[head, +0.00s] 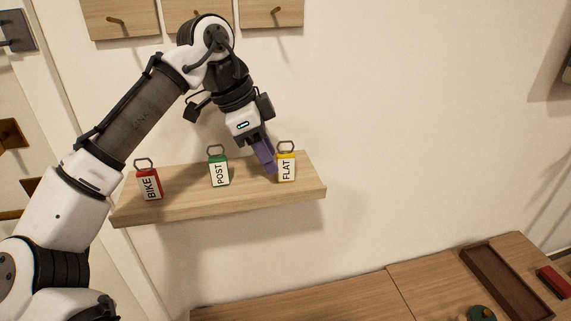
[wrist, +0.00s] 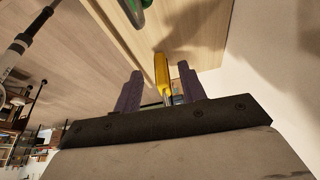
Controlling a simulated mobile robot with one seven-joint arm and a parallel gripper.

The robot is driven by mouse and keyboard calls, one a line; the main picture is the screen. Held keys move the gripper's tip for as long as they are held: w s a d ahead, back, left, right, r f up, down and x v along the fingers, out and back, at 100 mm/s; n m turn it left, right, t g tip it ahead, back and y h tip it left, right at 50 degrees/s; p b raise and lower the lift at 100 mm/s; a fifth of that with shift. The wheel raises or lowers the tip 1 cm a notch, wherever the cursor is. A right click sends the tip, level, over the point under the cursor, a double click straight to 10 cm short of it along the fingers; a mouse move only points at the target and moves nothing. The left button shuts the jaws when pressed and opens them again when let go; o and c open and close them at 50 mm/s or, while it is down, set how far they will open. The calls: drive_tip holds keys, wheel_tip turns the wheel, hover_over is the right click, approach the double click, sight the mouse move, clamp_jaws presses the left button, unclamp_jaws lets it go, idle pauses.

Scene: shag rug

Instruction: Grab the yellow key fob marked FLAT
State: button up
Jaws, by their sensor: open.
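The yellow key fob marked FLAT (head: 287,174) stands upright near the right end of the wooden shelf (head: 225,204), with a metal ring on top. My gripper (head: 268,163) reaches down close to its left side in the head view, its purple fingers partly overlapping there. In the wrist view, the yellow fob (wrist: 161,74) shows edge-on between the two spread fingers of my gripper (wrist: 160,70), with a gap on each side. My gripper is open and holds nothing.
A green fob marked POST (head: 219,173) and a red fob marked BIKE (head: 149,186) stand further left on the shelf. The wall is close behind. A wooden surface (head: 340,292) with a brown tray (head: 498,281) lies below.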

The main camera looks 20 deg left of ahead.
sight(283, 154)
drive_tip(key=d, duration=0.1)
drive_tip(key=w+d, duration=0.1)
drive_tip(key=shift+w+d, duration=0.2)
drive_tip(key=shift+d, duration=0.15)
drive_tip(key=shift+p+x, duration=0.35)
drive_tip(key=shift+x, duration=0.75)
drive_tip(key=shift+w+d+f, duration=0.1)
drive_tip(key=shift+d+f, duration=0.05)
drive_tip(key=shift+f, duration=0.25)
clamp_jaws()
